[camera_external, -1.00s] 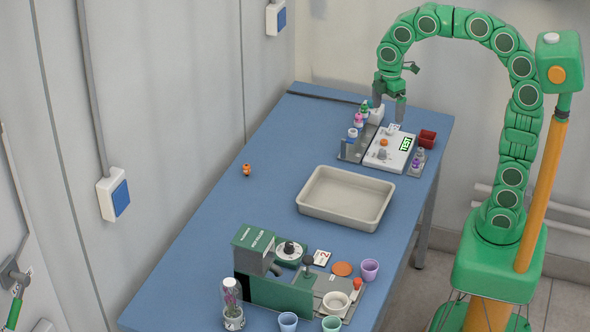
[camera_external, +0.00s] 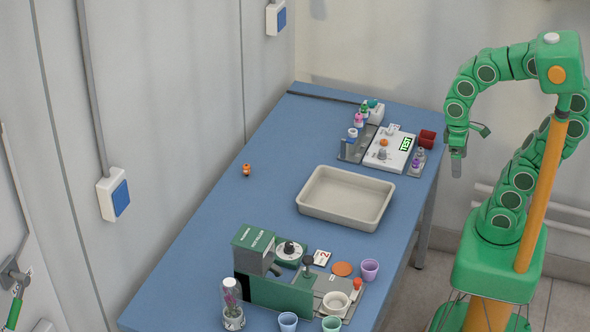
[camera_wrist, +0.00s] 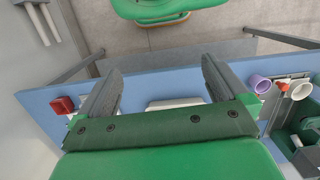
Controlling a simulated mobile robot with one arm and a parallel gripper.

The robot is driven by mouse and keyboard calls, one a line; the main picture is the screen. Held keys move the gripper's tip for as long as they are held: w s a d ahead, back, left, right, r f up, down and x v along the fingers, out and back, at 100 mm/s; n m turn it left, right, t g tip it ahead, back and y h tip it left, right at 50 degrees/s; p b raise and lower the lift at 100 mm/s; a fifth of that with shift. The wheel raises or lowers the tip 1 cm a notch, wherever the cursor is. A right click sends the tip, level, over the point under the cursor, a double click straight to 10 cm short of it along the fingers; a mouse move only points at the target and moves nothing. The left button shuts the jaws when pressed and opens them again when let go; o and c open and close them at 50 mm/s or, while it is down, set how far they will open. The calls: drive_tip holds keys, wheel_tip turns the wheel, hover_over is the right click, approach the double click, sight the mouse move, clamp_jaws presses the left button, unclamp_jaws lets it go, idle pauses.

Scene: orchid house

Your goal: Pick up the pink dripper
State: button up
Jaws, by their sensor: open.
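The pink dripper (camera_external: 358,120) is a small bottle with a pink body at the far end of the blue table in the external view. It stands between a green-topped bottle (camera_external: 365,110) and a blue-and-white bottle (camera_external: 352,134). I cannot make it out in the wrist view. My gripper (camera_external: 456,168) hangs past the table's right edge, well to the right of the dripper and apart from it. In the wrist view the two fingers of my gripper (camera_wrist: 162,70) are spread with nothing between them.
A beige tray (camera_external: 310,206) sits mid-table. A white device with a green display (camera_external: 392,150) and a red box (camera_external: 427,139) are at the far right. A green machine (camera_external: 280,293) and cups (camera_external: 370,270) are in front. The left-middle table is mostly clear.

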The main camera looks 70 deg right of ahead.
drive_tip(key=shift+s+f, duration=0.1)
drive_tip(key=shift+s, duration=0.15)
drive_tip(key=c, duration=1.1)
drive_tip(key=shift+w, duration=0.1)
